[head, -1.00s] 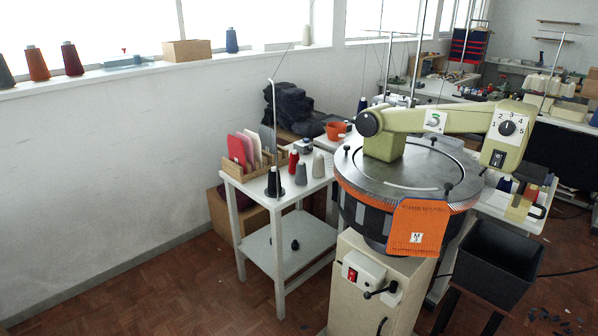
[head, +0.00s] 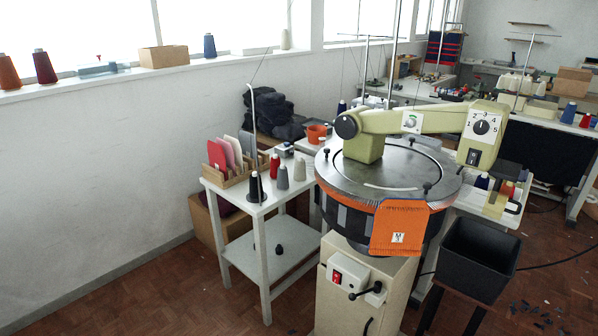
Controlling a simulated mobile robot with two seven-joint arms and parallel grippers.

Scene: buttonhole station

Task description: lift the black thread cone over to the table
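The black thread cone (head: 257,188) stands upright on the white side table (head: 262,209), near its front edge, beside a thin upright thread stand. A smaller dark cone-like piece (head: 279,249) sits on that table's lower shelf. Neither of my grippers shows in the head view. Which surface the task means by the table cannot be told from the picture.
The round linking machine (head: 385,185) stands right of the side table, an orange knit hanging on its rim. Red and grey cones (head: 283,177) and a wooden rack (head: 232,172) share the tabletop. A black bin (head: 474,260) is right. Floor at left is clear.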

